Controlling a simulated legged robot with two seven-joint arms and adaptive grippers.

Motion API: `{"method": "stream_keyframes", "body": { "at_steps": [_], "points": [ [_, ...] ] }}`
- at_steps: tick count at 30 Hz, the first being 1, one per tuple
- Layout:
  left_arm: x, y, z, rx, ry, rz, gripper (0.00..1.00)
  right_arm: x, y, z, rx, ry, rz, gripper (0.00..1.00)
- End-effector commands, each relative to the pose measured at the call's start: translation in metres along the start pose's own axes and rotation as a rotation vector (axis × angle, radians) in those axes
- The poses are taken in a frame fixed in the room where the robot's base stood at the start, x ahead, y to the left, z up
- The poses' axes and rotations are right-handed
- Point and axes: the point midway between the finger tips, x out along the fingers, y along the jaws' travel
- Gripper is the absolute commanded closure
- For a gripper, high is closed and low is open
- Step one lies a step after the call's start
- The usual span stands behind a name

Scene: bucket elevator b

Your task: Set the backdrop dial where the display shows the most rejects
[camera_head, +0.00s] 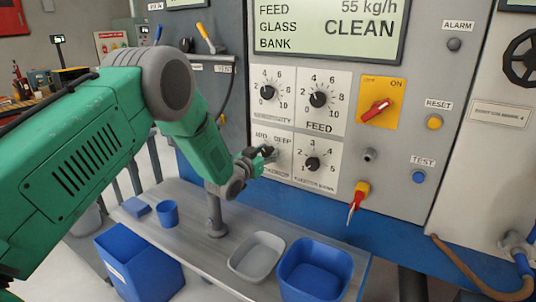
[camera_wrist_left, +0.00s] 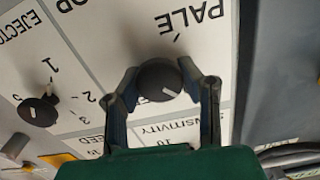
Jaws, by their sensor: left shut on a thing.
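The backdrop dial is a round dark knob with a white pointer line (camera_wrist_left: 158,80). In the left wrist view it stands on a white plate with upside-down lettering, including PALE and a cut-off OP. My left gripper (camera_head: 262,158) reaches it from the left in the head view, hiding most of the knob; MID and DEEP are legible above. In the left wrist view the fingers of my left gripper (camera_wrist_left: 165,95) are closed on the knob from both sides. The display (camera_head: 328,30) reads FEED 55 kg/h, GLASS, BANK and a large CLEAN; its top is cut off. My right gripper is out of view.
Close by are the sensitivity dial (camera_head: 267,93), feed dial (camera_head: 319,99) and ejector dial (camera_head: 312,163). A red switch (camera_head: 376,110) sits on a yellow plate to the right. Below, a bench holds a grey tray (camera_head: 237,262), blue tray (camera_head: 345,292) and blue cup (camera_head: 168,214).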

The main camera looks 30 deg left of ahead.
Motion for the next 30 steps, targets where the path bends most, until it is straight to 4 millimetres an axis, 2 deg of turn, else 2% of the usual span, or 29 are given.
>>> {"method": "stream_keyframes", "body": {
  "at_steps": [30],
  "points": [
    [0.000, 0.005, 0.005, 0.925, 0.001, 0.001, 0.96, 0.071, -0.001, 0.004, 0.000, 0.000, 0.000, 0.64]
  ]
}}
